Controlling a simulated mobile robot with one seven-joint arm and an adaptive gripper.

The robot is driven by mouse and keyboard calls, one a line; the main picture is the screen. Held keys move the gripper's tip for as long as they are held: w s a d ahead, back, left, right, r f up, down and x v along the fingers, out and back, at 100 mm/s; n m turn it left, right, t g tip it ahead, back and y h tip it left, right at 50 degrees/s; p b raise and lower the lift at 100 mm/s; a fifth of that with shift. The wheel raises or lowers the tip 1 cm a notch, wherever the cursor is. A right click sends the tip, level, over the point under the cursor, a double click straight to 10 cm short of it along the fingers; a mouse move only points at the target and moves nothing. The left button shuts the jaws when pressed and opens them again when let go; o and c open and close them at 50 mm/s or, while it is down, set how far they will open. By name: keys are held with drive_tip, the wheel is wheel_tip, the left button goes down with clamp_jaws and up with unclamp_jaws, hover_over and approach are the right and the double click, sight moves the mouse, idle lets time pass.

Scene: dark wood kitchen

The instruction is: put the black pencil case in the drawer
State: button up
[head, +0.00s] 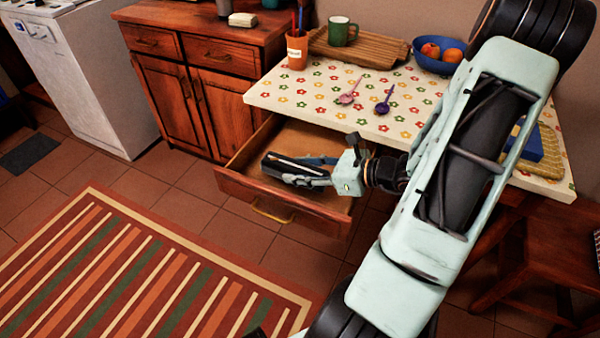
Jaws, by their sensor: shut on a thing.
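The drawer (312,216) under the table is pulled open, its bare wood inside showing in part. The black pencil case (284,165) is dark and long, with a pale line along it. My gripper (300,174) is shut on the pencil case and holds it over the open drawer, within its outline. My gripper and arm hide part of the case and the drawer's right side. I cannot tell whether the case touches the drawer floor.
The table (330,115) with a flowered top holds two spoons (350,93), an orange cup (297,50), a wooden tray (372,52) with a green mug (343,31), and a blue fruit bowl (434,62). A stool (545,235) stands at right. Open floor and a striped rug (150,265) lie in front.

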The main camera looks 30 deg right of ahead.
drive_tip(key=shift+f+b, duration=0.4)
drive_tip(key=shift+f, duration=0.15)
drive_tip(key=o, duration=1.2)
drive_tip(key=shift+f, duration=0.1)
drive_tip(key=shift+s, duration=0.1)
drive_tip(key=shift+r, duration=0.2)
drive_tip(key=p+v, duration=0.2)
drive_tip(key=v, duration=0.4)
drive_tip(key=r+p+v, duration=0.1)
drive_tip(key=p+v, duration=0.1)
drive_tip(key=v, duration=0.4)
drive_tip(key=shift+r, duration=0.1)
